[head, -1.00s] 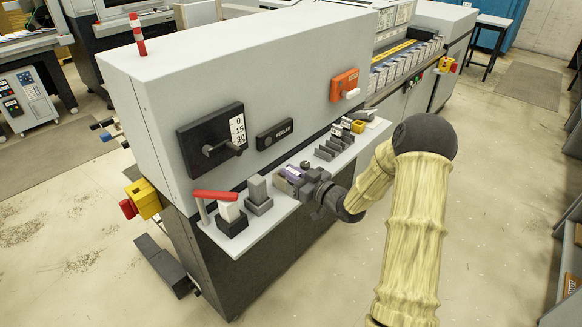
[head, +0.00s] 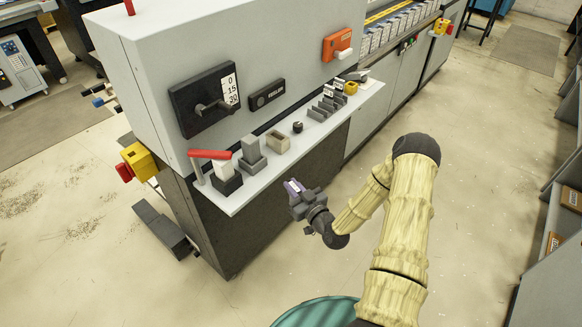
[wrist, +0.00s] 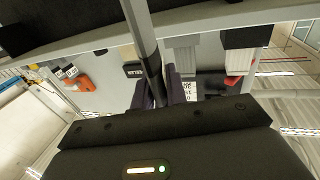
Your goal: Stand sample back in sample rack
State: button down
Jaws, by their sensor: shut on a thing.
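My gripper (head: 297,194) is in front of the shelf's front edge in the head view, apart from it. In the head view only a small purple and pale patch shows at the fingertips. The sample rack (head: 322,110), dark grey with several upright dividers, stands on the shelf up and right of my gripper. Whether its slots hold anything is too small to tell.
The pale shelf (head: 350,112) runs along the machine. On it are a red-handled lever (head: 209,154), a grey block (head: 251,151), an open cream box (head: 278,141), a black knob (head: 297,127) and a yellow part (head: 351,88).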

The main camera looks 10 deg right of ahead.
jog(key=s+f+m+h, duration=0.4)
jog(key=s+f+h, duration=0.2)
jog(key=s+f, duration=0.2)
jog(key=shift+a+f+t, duration=0.4)
jog(key=shift+a+f, duration=0.05)
jog(key=shift+f, duration=0.4)
